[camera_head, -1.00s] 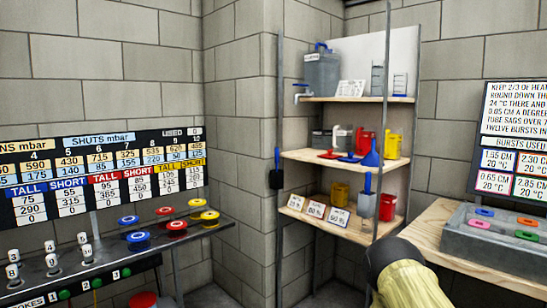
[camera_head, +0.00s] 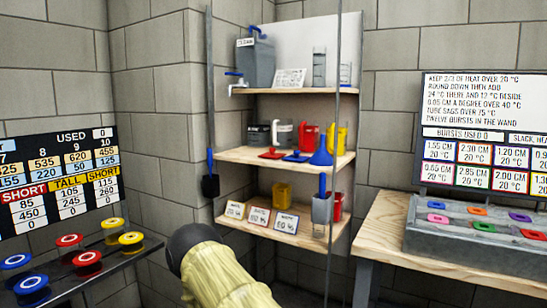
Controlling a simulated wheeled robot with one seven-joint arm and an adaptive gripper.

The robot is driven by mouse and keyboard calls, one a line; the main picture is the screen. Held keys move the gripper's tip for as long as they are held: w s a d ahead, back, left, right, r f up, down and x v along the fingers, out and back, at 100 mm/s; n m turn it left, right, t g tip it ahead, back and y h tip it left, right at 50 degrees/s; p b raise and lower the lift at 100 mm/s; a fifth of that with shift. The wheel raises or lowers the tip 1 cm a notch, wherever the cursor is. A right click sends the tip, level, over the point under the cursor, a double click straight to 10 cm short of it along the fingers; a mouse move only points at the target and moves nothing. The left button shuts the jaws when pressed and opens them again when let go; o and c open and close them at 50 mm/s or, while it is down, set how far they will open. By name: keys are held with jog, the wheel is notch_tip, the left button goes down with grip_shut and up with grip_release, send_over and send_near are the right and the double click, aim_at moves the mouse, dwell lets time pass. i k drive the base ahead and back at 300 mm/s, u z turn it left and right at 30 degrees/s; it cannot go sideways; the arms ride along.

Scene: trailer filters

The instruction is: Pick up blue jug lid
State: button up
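A flat blue lid (camera_head: 296,157), which looks like the blue jug lid, lies on the middle wooden shelf (camera_head: 242,155) near its front edge. A similar red lid (camera_head: 271,154) lies just left of it. A blue funnel (camera_head: 322,152) stands close to its right. Behind the lids stand a dark jug, a white jug (camera_head: 281,134), a red jug (camera_head: 307,137) and a yellow jug (camera_head: 337,137). My arm, in a yellow sleeve with a dark rounded end, shows at the bottom, below and left of the shelves. My gripper's fingers are not visible.
A thin upright post (camera_head: 334,220) stands at the shelves' front right. The lower shelf (camera_head: 255,232) holds cards and containers. A wooden bench (camera_head: 385,222) with a grey tray (camera_head: 470,255) is at right. A dark rack with coloured spools (camera_head: 131,240) is at left.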

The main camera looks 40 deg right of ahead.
aim_at(296, 158)
jog(key=z, duration=0.25)
jog(key=i, duration=0.7)
jog(key=z, duration=1)
jog(key=i, duration=0.4)
jog(key=z, duration=0.45)
